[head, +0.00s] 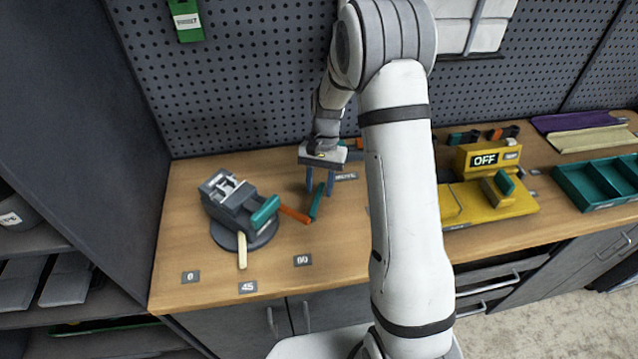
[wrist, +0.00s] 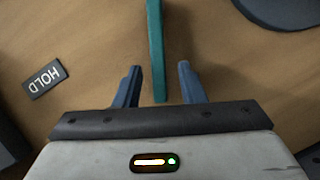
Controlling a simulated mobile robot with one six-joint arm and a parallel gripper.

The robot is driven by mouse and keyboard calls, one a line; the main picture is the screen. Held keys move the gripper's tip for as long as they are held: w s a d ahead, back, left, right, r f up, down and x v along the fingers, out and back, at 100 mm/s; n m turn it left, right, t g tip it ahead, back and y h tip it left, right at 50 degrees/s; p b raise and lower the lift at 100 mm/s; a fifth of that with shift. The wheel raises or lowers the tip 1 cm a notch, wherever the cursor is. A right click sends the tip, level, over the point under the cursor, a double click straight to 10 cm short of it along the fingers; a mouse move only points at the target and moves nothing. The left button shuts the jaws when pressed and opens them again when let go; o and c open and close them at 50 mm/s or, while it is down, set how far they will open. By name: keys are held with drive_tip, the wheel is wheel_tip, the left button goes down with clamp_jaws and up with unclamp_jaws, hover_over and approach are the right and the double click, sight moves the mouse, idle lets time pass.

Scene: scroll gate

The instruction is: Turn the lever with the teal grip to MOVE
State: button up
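A narrow teal grip (head: 317,201) stands out over the bench beside the swivel vise, and it also shows in the wrist view (wrist: 155,45). My gripper (head: 320,188) is open and points down over it. In the wrist view, the two blue fingers (wrist: 159,84) stand on either side of the teal bar's near end, with a gap on both sides. A small plate (wrist: 44,79) reading HOLD lies left of the fingers in the wrist view. I cannot read a MOVE plate in either view. My arm hides part of the bench.
A grey vise (head: 236,202) with a thicker teal handle (head: 265,212) sits on a round base. An orange bar (head: 295,214) lies close to the teal grip. Plates 0, 45 and 90 mark the front bench. A yellow OFF fixture (head: 490,185) and teal tray (head: 603,190) are right.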

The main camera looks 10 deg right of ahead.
drive_tip(key=b+v, duration=0.1)
drive_tip(key=v, duration=0.7)
drive_tip(key=shift+f, duration=0.1)
idle(0.4)
drive_tip(key=s+d+r+n+t, duration=0.1)
drive_tip(key=s+r+n+t, duration=0.15)
drive_tip(key=s+r, duration=0.8)
drive_tip(key=s+d+r+n+t+h, duration=0.1)
drive_tip(key=s+t, duration=0.3)
drive_tip(key=s, duration=1)
drive_tip(key=shift+d+r+n+t+h, duration=0.4)
drive_tip(key=shift+d+n, duration=0.1)
drive_tip(key=shift+n, duration=0.15)
